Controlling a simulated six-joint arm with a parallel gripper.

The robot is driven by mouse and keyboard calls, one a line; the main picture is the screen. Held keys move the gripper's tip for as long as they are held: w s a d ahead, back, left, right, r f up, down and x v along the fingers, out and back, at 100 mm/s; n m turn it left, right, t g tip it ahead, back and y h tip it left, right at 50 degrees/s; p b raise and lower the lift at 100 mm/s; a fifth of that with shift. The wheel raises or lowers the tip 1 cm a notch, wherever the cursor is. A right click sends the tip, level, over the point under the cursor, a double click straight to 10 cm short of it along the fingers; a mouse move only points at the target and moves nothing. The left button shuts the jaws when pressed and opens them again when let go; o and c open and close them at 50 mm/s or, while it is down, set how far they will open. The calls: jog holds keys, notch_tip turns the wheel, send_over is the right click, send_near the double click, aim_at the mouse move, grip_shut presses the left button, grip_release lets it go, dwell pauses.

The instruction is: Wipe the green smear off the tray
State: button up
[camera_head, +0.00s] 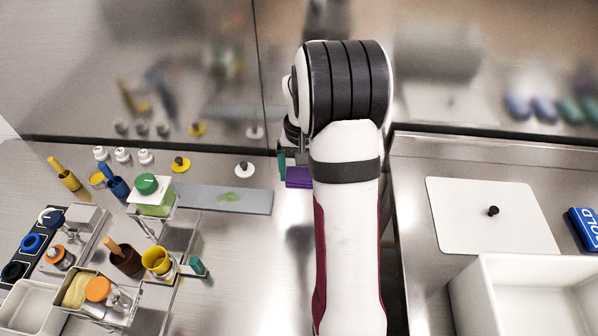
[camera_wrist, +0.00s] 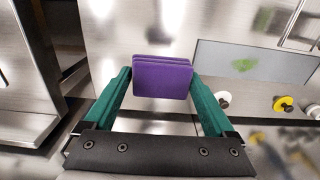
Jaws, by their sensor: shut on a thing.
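The tray (camera_head: 255,203) is a flat grey plate on the steel counter, left of my arm in the head view. The green smear (camera_head: 230,197) lies near its middle; the wrist view also shows the smear (camera_wrist: 243,65) on the tray (camera_wrist: 290,68) at upper right. My gripper (camera_wrist: 160,78) has teal fingers shut on a purple pad (camera_wrist: 162,82), which looks like a sponge. In the head view the purple pad (camera_head: 298,178) is just right of the tray, apart from it, and my arm hides most of the gripper.
A green-lidded jar (camera_head: 150,195) stands at the tray's left end. A black-knobbed white lid (camera_head: 244,170) and a yellow lid (camera_head: 180,164) lie behind it. Holders with bottles and cups crowd the left front. A white bin (camera_head: 530,290) stands at right.

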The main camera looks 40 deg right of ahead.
aim_at(243, 200)
jog(key=c, duration=0.4)
jog(key=w+a+f, duration=0.1)
jog(key=w+a, duration=0.2)
jog(key=w, duration=0.1)
jog(key=w+a+f, duration=0.1)
jog(key=w+a, duration=0.3)
jog(key=w+a+f, duration=0.1)
jog(key=w+a, duration=0.2)
jog(key=w, duration=0.1)
jog(key=shift+a, duration=0.2)
jog(key=shift+f, duration=3.45)
jog(key=shift+w+a+f, duration=0.35)
jog(key=shift+a+f, duration=0.05)
jog(key=shift+f, duration=0.25)
jog(key=shift+c, duration=1.2)
jog(key=shift+w+a, duration=2.3)
jog(key=shift+w, duration=0.05)
jog(key=shift+s+d, duration=2.7)
jog(key=shift+s, duration=0.05)
notch_tip(243, 200, up, 8)
jog(key=shift+r, duration=0.1)
